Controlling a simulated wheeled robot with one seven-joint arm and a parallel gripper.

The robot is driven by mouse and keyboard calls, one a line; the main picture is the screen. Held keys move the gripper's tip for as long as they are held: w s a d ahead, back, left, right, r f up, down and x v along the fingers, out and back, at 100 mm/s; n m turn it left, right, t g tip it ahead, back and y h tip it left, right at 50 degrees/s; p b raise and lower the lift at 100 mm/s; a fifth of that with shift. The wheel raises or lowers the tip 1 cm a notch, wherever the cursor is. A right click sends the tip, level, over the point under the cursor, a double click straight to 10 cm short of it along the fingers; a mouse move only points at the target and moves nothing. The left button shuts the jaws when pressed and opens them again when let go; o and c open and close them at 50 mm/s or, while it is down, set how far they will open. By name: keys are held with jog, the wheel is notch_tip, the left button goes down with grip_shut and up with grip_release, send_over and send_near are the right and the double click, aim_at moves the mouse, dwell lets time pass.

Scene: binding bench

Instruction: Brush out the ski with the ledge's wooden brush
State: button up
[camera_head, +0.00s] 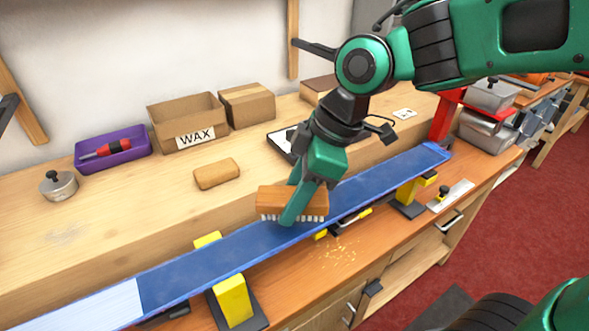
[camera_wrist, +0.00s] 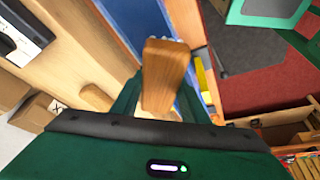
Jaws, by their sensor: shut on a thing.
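The ski (camera_head: 205,272) lies base up along the bench, blue over most of its length and pale at the near left end. My gripper (camera_head: 297,205) is shut on the wooden brush (camera_head: 268,202), which has white bristles pointing down. The bristles are at the ski's blue base near mid-length; whether they touch it I cannot tell for sure. In the wrist view the brush (camera_wrist: 163,75) sits between my fingers, with the blue ski (camera_wrist: 120,20) beyond it. My fingers hide part of the brush.
Yellow-topped supports (camera_head: 233,300) hold the ski above the bench. On the ledge are a purple tray (camera_head: 113,160), a cardboard WAX box (camera_head: 188,120), a tan block (camera_head: 217,173) and a round metal weight (camera_head: 58,186). Orange shavings (camera_head: 340,254) lie on the bench in front of the ski.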

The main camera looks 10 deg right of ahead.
jog(key=shift+a+r, duration=0.15)
jog(key=shift+r, duration=2.35)
